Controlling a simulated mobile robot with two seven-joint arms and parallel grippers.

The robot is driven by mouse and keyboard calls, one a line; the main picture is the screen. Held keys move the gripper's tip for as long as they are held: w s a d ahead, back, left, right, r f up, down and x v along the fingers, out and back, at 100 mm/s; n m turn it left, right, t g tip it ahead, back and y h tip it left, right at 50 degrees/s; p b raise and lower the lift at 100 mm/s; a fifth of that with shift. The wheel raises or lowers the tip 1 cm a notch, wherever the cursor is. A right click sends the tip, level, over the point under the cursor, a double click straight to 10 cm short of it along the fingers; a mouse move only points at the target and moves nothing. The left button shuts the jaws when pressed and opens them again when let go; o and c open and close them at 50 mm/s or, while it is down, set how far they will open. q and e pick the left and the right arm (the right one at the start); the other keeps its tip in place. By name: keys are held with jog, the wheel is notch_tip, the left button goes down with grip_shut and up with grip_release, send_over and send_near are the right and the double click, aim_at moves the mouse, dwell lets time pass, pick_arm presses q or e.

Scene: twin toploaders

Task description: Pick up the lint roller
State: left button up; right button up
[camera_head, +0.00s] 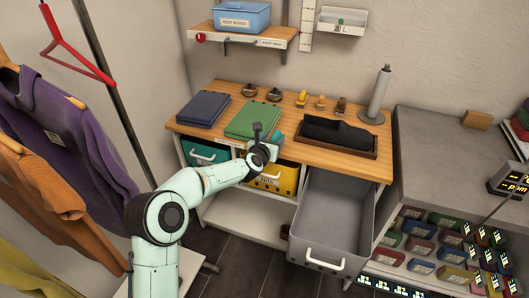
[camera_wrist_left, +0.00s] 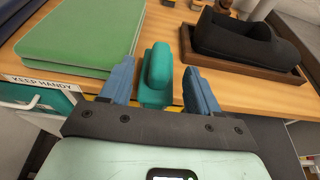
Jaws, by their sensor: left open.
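A teal, rounded object (camera_wrist_left: 156,72), apparently the lint roller, is near the front edge of the wooden worktop. It has a thick upright body, and its lower part is hidden by my wrist. In the head view only a small teal patch (camera_head: 276,138) of it shows beside my gripper. My left gripper (camera_wrist_left: 160,88) is open, with one blue finger on each side of the teal object. I cannot tell whether either finger touches it. In the head view my left gripper (camera_head: 268,141) is at the worktop's front edge. My right gripper is in neither view.
A green folded stack (camera_head: 253,119) lies left of the teal object. A brown tray (camera_head: 365,152) with a black item lies to the right. An open grey drawer (camera_head: 325,250) juts out in front. A grey roll (camera_head: 379,92) stands at the back right.

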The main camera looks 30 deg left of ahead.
pick_arm(q)
jog(key=b+v, duration=0.2)
jog(key=v, duration=0.6)
jog(key=shift+s, duration=0.15)
jog(key=shift+d, duration=0.1)
